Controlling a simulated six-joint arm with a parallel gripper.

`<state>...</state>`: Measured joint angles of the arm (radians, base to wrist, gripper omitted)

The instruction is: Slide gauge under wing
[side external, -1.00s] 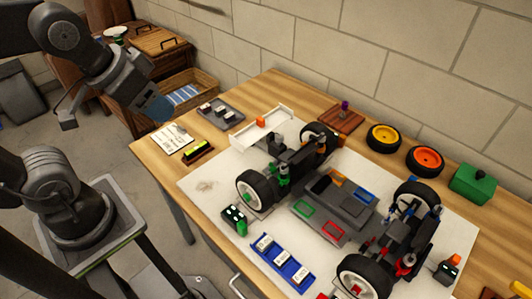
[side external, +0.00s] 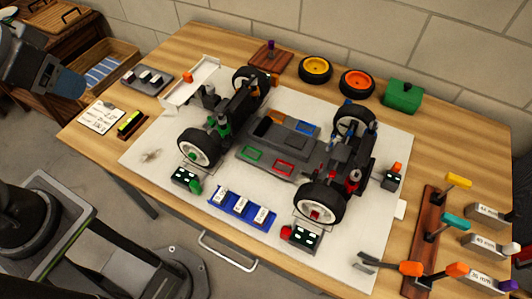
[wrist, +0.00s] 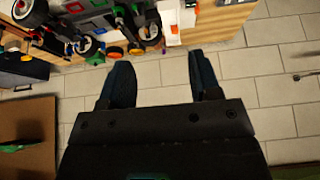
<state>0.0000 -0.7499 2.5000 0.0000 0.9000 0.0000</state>
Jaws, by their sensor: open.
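The white wing (side external: 190,85) is at the rear left of the RC car, on or beside the white mat, with an orange block on it. Several grey gauge-like blocks with "mm" labels stand at the table's right side, such as the middle one (side external: 482,243). I cannot tell which is the task's gauge. My gripper (side external: 68,84) hangs at the left, off the table's edge and apart from the wing. The wrist view shows my gripper (wrist: 160,62) with two dark fingers spread apart and nothing between them. The wing's underside is hidden.
The car chassis (side external: 275,148) with its wheels fills the middle of the white mat (side external: 150,158). A blue tray (side external: 241,211) lies in front. A tool rack (side external: 430,225) stands at right. A note card (side external: 101,117) and a yellow-green level (side external: 129,122) lie at the left.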

